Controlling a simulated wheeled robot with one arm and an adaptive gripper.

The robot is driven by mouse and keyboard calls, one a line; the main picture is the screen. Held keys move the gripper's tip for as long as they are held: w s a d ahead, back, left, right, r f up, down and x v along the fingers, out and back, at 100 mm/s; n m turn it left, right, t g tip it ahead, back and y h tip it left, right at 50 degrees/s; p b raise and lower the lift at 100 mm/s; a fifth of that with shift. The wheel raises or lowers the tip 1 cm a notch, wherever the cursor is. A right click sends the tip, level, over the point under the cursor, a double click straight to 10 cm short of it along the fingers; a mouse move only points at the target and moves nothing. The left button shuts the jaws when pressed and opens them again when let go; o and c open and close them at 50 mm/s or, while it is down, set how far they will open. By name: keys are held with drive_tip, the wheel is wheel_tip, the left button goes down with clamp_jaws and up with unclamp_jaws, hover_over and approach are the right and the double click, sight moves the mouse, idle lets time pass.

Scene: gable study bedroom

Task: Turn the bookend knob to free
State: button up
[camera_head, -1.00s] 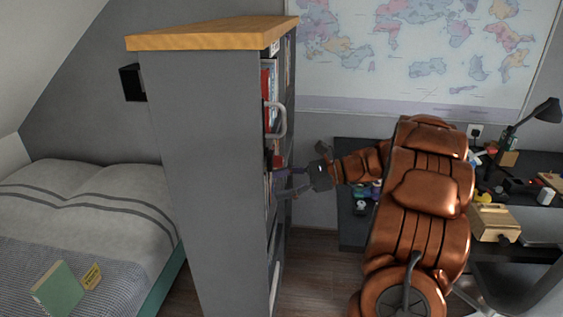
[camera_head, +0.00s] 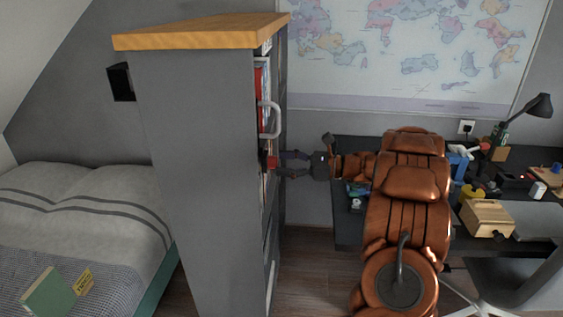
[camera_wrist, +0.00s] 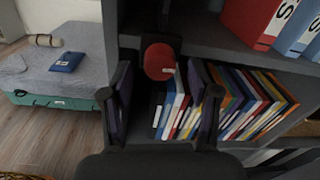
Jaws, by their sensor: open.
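The bookend knob is a round red disc (camera_wrist: 159,62) with a small pale pointer at its right side, seen in the wrist view on a dark mount at the shelf. In the head view the red knob (camera_head: 271,162) shows at the bookcase's open side. My gripper (camera_wrist: 160,100) is open, with one finger left of the knob and one right of it. The fingers appear in front of the knob, and I cannot tell whether they touch it. In the head view my gripper (camera_head: 281,165) points left at the bookcase.
The grey bookcase (camera_head: 205,180) has a wooden top and a pale handle (camera_head: 275,120) above my gripper. A row of books (camera_wrist: 250,105) stands right of the knob, with red and blue binders (camera_wrist: 262,22) above. A bed (camera_wrist: 60,72) and a desk (camera_head: 345,230) are nearby.

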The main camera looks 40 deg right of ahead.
drive_tip(key=shift+w+a, duration=0.35)
drive_tip(key=shift+a, duration=0.1)
drive_tip(key=c, duration=1.2)
